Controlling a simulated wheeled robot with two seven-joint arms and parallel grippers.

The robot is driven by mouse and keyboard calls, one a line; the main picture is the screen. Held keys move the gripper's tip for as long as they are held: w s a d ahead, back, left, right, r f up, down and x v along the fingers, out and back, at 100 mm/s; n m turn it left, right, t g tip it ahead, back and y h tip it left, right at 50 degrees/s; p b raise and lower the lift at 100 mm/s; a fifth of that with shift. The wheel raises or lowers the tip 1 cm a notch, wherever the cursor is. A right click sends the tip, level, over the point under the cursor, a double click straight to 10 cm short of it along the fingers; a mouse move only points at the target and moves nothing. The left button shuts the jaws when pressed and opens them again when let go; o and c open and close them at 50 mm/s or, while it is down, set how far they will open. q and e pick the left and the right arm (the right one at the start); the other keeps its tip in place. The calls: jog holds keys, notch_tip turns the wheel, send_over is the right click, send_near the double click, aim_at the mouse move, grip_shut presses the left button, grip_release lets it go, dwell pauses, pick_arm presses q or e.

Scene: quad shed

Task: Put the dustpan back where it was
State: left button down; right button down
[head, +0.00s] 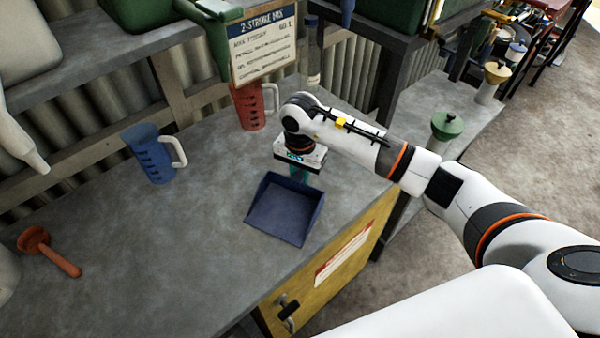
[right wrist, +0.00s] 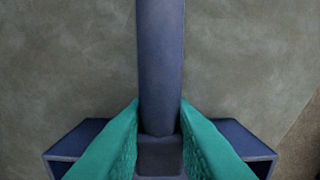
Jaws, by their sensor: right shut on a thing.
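The dark blue dustpan (head: 283,208) is on or just above the grey workbench, near its front edge, with its open mouth toward the front. I cannot tell whether it touches the bench. My right gripper (head: 300,173) reaches down over its handle end. In the right wrist view the green fingers (right wrist: 160,145) are closed on both sides of the dustpan's handle (right wrist: 161,65), near where it meets the pan (right wrist: 85,140). In the head view the handle is hidden behind the gripper. My left gripper is not in view.
On the grey workbench (head: 130,260) stand a blue jug (head: 150,155) and a red jug (head: 250,107). A red plunger-like tool (head: 50,252) lies at the left. A sign (head: 263,48) hangs behind. A yellow cabinet door (head: 335,262) is below the edge. The bench middle is clear.

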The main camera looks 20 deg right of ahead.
aim_at(300, 172)
jog(key=shift+f, duration=0.2)
jog(key=c, duration=1.3)
grip_release()
jog(key=shift+r, duration=0.1)
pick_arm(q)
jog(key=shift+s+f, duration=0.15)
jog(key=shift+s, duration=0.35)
pick_arm(e)
jog(key=shift+r, duration=0.25)
pick_arm(q)
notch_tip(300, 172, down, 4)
jog(key=b, duration=0.3)
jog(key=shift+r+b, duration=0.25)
jog(key=shift+b, duration=0.05)
pick_arm(e)
notch_tip(300, 172, up, 12)
jog(key=shift+f, duration=0.1)
jog(key=shift+f, duration=0.1)
